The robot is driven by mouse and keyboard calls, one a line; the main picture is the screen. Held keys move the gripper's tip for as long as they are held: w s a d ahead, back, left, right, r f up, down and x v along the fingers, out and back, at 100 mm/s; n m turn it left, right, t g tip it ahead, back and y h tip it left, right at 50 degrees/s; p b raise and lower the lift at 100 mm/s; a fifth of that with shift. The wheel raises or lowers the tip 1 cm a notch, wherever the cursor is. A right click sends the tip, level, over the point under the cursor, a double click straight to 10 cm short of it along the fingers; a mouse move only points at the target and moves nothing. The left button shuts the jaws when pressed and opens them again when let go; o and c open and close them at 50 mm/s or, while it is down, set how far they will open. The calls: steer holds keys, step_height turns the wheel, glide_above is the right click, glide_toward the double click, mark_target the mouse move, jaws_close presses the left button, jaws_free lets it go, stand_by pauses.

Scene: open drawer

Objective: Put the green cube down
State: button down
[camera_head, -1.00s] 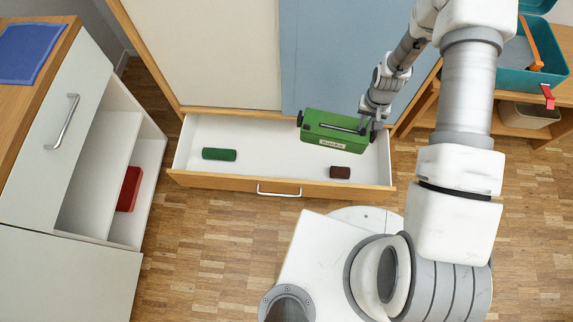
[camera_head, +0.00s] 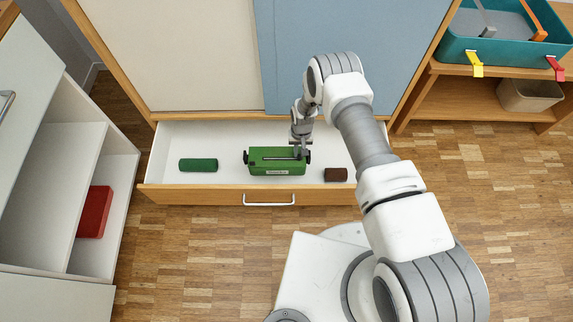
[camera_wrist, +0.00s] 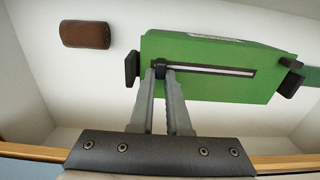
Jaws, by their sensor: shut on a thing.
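The green thing is a long box rather than a cube (camera_head: 277,168), with a pale label, black end pieces and a thin bar along a slot in its top. It is upright inside the open drawer (camera_head: 215,192), low between its walls; I cannot tell if it touches the drawer floor. My gripper (camera_head: 300,152) comes down on the box's right part. In the wrist view, my gripper's fingers (camera_wrist: 165,72) close around one end of the bar on the green box (camera_wrist: 215,55). The fingertips partly hide that end.
A dark green cylinder (camera_head: 198,165) lies left of the box in the drawer. A brown cylinder (camera_head: 336,175) lies close to its right. Cabinet doors stand behind. A red box (camera_head: 95,212) sits in the left cabinet. A teal bin (camera_head: 500,52) stands on the right shelf.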

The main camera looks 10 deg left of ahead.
step_height(320, 180, down, 7)
steer(key=b, duration=0.2)
steer(key=shift+f+b, duration=0.1)
steer(key=shift+b, duration=0.25)
steer(key=c, duration=1.3)
jaws_free()
steer(key=shift+c, duration=0.2)
steer(key=o, duration=0.4)
steer(key=shift+o, duration=0.2)
